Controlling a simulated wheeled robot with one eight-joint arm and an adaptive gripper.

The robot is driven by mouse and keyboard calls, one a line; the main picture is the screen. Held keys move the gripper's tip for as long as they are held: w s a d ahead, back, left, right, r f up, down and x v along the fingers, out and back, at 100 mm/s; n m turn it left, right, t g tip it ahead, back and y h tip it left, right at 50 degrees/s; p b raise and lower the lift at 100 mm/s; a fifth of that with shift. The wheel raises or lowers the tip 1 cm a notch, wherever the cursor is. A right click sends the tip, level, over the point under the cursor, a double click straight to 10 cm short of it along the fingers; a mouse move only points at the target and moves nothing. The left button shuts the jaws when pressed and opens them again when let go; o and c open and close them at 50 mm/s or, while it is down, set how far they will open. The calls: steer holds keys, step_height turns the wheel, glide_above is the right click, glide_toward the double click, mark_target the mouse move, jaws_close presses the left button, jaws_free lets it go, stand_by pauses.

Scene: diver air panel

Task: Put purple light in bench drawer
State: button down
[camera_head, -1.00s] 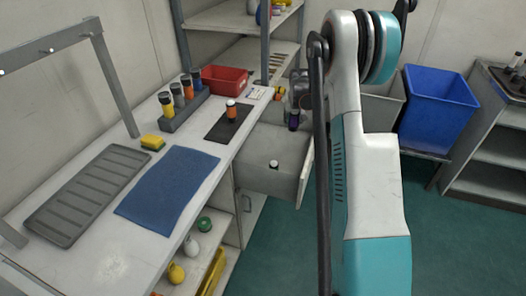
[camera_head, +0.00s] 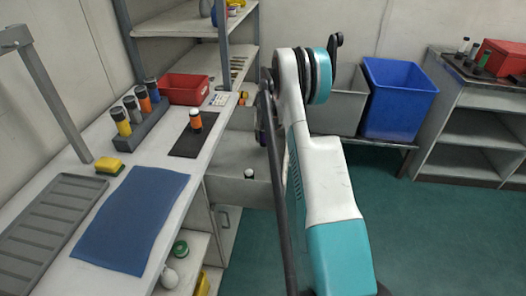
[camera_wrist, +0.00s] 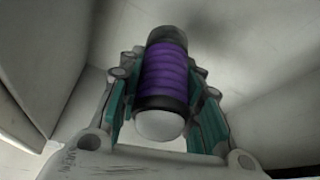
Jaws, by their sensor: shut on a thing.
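The purple light (camera_wrist: 164,72) is a ribbed purple cylinder with dark bands and a rounded pale end. In the wrist view my gripper (camera_wrist: 166,92) is shut on it, with teal pads at both sides. In the head view a small part of the purple light (camera_head: 262,138) shows beside my arm, which hides most of my gripper. The bench drawer (camera_head: 232,190) is pulled open to the right of the bench. The light is over or inside the drawer's far part; its exact height is unclear.
The bench (camera_head: 205,160) holds an orange light (camera_head: 196,120) on a dark mat, a rack (camera_head: 143,128) of several lights, a red bin (camera_head: 184,89), a sponge (camera_head: 109,166) and a blue mat (camera_head: 130,220). Grey and blue bins (camera_head: 398,95) stand behind my arm.

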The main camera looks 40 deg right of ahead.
mark_target(265, 136)
step_height(265, 136, down, 7)
steer(key=shift+r+b, duration=0.15)
steer(key=shift+b, duration=0.9)
steer(key=shift+r, duration=0.1)
steer(key=c, duration=1.1)
jaws_free()
steer(key=p+v, duration=0.4)
steer(key=v, duration=0.8)
steer(key=shift+s, duration=0.1)
